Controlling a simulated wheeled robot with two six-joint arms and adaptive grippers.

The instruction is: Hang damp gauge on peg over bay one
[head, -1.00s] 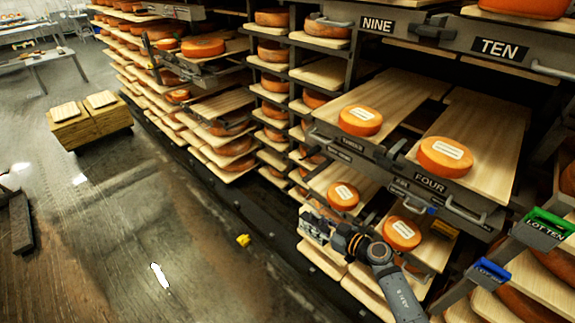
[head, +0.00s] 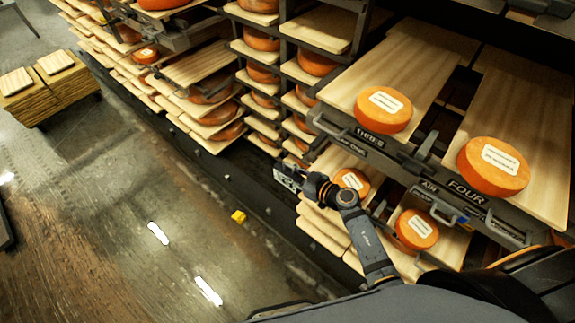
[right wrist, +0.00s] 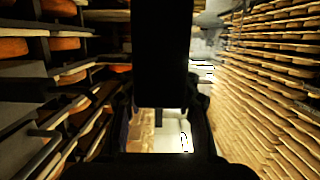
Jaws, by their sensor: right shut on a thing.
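I cannot make out the peg. My left gripper is not in view.
Orange cheese wheels (head: 383,109) sit on wooden boards, some close to my right arm. A handle (head: 421,205) juts from the rack. A yellow thing (head: 238,216) lies on the floor. Stacked boards (head: 48,85) stand far left. The floor left of the rack is open.

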